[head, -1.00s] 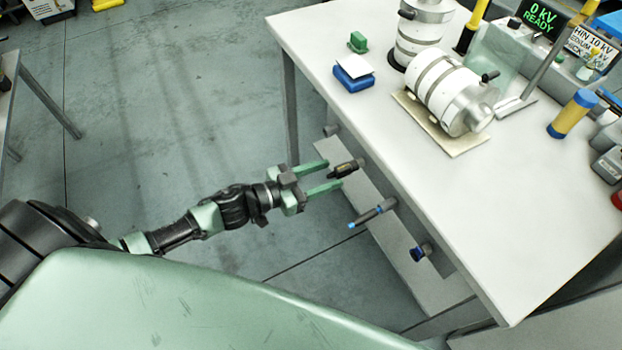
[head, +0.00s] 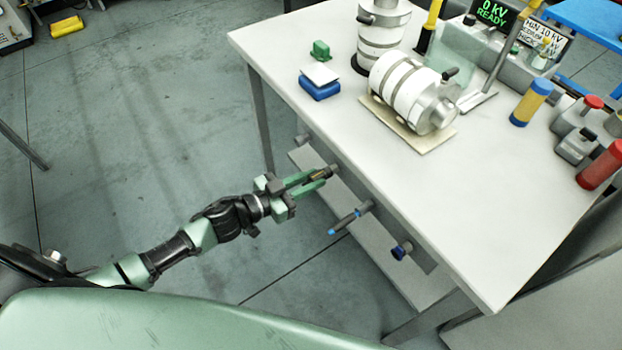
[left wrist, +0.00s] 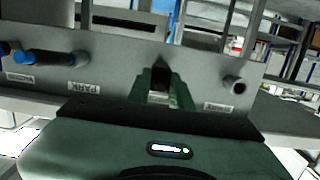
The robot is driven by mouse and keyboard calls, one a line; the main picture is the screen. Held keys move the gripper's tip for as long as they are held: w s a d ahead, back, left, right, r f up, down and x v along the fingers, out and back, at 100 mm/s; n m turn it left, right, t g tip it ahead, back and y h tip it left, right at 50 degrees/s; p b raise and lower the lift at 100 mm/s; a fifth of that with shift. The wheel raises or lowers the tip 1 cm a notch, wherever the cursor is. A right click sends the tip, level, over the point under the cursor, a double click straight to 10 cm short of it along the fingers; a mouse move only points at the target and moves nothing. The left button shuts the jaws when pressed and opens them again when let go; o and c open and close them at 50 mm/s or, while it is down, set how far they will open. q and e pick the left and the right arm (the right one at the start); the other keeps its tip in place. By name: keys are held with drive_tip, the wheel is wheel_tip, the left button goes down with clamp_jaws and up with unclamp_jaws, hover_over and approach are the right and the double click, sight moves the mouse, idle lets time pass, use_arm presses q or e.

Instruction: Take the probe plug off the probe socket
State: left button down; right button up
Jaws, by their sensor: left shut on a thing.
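The probe plug (head: 318,175), a dark cylinder with a small brownish patch, sticks out from the panel under the bench's front edge. My left gripper (head: 311,182) is shut on it, with a green finger on each side. In the left wrist view the fingers (left wrist: 164,100) reach toward the panel, and the dark plug (left wrist: 161,78) shows between them. The probe socket is hidden behind plug and fingers, so I cannot tell how deep the plug sits. My right gripper is in neither current view.
A blue-tipped grey rod (head: 350,221) and a blue-ended fitting (head: 402,250) stick out of the same panel. A grey stub (head: 302,139) is on the other side. The white bench top (head: 440,190) carries white cylinders and instruments. The floor beside my arm is clear.

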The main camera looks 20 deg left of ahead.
use_arm(q)
drive_tip(key=shift+f+p+v, duration=0.2)
drive_tip(key=shift+p+v, duration=0.05)
drive_tip(key=shift+v, duration=0.95)
drive_tip(key=shift+f+p+v, duration=0.15)
drive_tip(key=shift+p+v, duration=0.05)
drive_tip(key=shift+v, duration=1)
